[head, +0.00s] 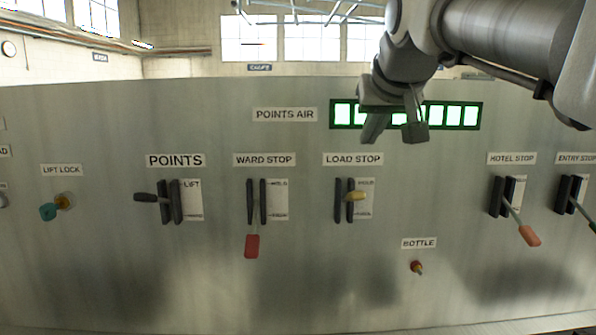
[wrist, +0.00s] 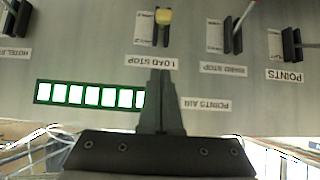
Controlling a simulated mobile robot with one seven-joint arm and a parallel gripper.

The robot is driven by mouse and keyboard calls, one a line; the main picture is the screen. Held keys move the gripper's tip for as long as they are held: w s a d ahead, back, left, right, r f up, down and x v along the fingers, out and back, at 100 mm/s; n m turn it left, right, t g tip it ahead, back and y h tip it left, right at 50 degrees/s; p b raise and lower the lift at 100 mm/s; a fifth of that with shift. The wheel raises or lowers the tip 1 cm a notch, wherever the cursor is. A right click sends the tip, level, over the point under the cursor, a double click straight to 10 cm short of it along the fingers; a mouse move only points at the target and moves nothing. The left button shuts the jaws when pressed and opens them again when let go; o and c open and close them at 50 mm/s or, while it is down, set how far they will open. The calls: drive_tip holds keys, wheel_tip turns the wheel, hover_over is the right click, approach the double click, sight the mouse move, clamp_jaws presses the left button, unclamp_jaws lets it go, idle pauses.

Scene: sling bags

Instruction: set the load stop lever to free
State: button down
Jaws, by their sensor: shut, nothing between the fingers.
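The load stop lever (head: 355,196) has a tan-yellow knob and stands out from a dark slotted bracket under the LOAD STOP label (head: 353,159). Its plate has one marking at the top and one at the bottom, too small to read surely; the knob appears about midway between them. In the upside-down wrist view the knob (wrist: 164,16) shows at the top edge, beyond the fingertips. My gripper (head: 412,132) is shut and empty, above and to the right of the lever, apart from it. It also shows in the wrist view (wrist: 160,75).
The ward stop lever (head: 252,246) with a red handle hangs down to the left. The dark points lever (head: 146,197) is further left. The hotel stop lever (head: 529,236) is to the right. The bottle knob (head: 416,267) is below right. A green-lit display (head: 468,115) is behind my gripper.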

hover_over(350, 198)
drive_tip(key=w+d, duration=0.1)
drive_tip(key=d, duration=0.1)
drive_tip(key=f, duration=0.5)
drive_tip(key=shift+w+a+f+p, duration=0.2)
drive_tip(key=shift+f+p, duration=0.2)
drive_tip(key=f, duration=0.2)
drive_tip(key=shift+s+f, duration=0.25)
drive_tip(key=shift+f, duration=0.15)
drive_tip(key=shift+s+f, duration=0.3)
drive_tip(key=shift+f, duration=0.35)
drive_tip(key=shift+f+b, duration=0.1)
drive_tip(key=shift+b, duration=0.3)
drive_tip(key=shift+s+f+b, duration=0.1)
drive_tip(key=shift+f+b, duration=0.2)
drive_tip(key=shift+b, duration=0.35)
drive_tip(key=shift+t+b, duration=0.3)
